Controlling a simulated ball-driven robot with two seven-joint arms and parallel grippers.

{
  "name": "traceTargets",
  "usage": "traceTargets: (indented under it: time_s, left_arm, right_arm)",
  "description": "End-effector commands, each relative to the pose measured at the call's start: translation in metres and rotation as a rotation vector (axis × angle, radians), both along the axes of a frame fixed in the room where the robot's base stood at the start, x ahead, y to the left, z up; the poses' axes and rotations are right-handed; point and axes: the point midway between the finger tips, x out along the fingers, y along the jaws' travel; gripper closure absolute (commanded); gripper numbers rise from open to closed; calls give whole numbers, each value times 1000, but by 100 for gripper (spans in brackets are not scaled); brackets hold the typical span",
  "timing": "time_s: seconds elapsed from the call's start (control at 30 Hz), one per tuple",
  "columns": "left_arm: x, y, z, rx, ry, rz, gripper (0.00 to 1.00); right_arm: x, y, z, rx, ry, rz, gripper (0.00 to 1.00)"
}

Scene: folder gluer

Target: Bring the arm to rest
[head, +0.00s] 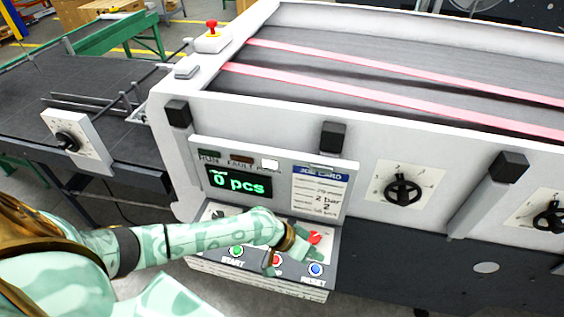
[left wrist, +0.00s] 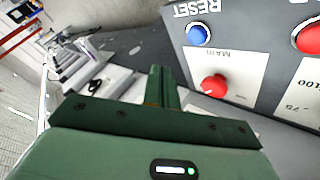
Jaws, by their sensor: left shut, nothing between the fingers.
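My left gripper (head: 299,250) is at the end of my pale green arm, over the lower control panel (head: 215,213) of the folder gluer. Its green fingers (left wrist: 160,82) are together and empty in the left wrist view. The red MAIN knob (left wrist: 213,86) is close beside the fingers in that view, and it shows in the head view (head: 314,238) right by the gripper. I cannot tell whether they touch. The blue RESET button (head: 316,269) is just below the gripper. The green START button (head: 236,251) is below my forearm. My right gripper is not in view.
The display (head: 240,183) reads 0 pcs beside a job card (head: 318,190). A red emergency button (head: 212,28) stands on the machine's corner. A feed table (head: 60,90) is at left.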

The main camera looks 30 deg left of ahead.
Motion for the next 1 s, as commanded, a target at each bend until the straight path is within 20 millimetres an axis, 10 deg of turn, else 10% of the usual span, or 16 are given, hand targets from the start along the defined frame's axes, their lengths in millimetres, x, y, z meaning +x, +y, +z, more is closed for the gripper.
traceTargets:
  time_s: [0.23, 0.47, 1.0]
  left_arm:
    - [-7, -8, 2, 8, -18, -29, 100]
    - [-58, -35, 44, 284, -313, -235, 100]
    - [-137, 178, 148, 1239, -276, 10, 100]
  right_arm:
    - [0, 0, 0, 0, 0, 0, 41]
    - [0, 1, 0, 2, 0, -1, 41]
    - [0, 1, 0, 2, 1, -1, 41]
